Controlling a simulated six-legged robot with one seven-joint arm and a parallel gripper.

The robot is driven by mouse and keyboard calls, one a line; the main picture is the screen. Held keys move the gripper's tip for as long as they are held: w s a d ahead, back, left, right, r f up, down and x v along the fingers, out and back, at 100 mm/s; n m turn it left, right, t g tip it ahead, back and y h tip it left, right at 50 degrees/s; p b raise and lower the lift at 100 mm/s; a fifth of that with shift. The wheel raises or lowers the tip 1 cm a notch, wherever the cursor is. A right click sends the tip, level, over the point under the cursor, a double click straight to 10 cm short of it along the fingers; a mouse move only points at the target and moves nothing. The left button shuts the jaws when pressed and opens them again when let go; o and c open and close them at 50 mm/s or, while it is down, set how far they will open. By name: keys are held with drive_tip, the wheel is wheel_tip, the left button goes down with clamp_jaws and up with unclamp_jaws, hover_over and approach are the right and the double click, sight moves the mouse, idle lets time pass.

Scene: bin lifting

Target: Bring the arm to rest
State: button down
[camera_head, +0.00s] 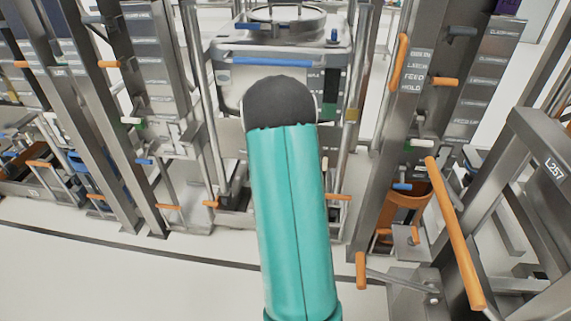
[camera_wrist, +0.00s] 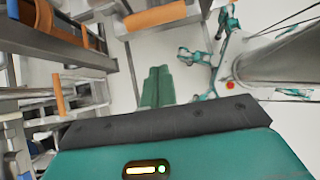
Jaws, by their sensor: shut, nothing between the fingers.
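My arm is the task's own thing. In the head view a thick teal link of it (camera_head: 292,215) rises from the bottom edge to a dark grey rounded joint (camera_head: 281,105) in mid picture. My gripper is not seen in the head view. In the wrist view my gripper (camera_wrist: 160,122) fills the bottom as a teal housing with a lit indicator and a dark grey bar along its front edge. It is shut, with nothing held. Teal jointed leg parts of mine show at upper right, over pale floor.
Metal racks with orange handles (camera_head: 455,235) stand close on the right; a grey frame labelled L257 (camera_head: 550,167) is beside them. More racks (camera_head: 150,80) stand at left. A metal unit with a round top (camera_head: 285,20) stands behind my arm. The pale floor (camera_head: 110,275) at lower left is clear.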

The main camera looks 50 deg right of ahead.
drive_tip(key=w+a+r+m+t, duration=0.25)
drive_tip(key=w+a+r, duration=0.4)
drive_tip(key=r, duration=0.35)
drive_tip(key=w+a+r+m+t, duration=0.25)
drive_tip(key=w+a+r, duration=0.4)
drive_tip(key=r, duration=0.35)
drive_tip(key=s+a+r+t+y, duration=0.1)
drive_tip(key=s+a+r+t, duration=0.1)
drive_tip(key=a+r, duration=0.5)
drive_tip(key=s+a+r+t+y, duration=0.1)
drive_tip(key=a+r+t, duration=0.4)
drive_tip(key=a, duration=0.8)
wheel_tip(320, 180, up, 2)
drive_tip(key=shift+s+a+r+m+y, duration=0.15)
drive_tip(key=shift+s+a+m+y, duration=0.2)
drive_tip(key=shift+y, duration=0.45)
drive_tip(key=shift+a, duration=0.1)
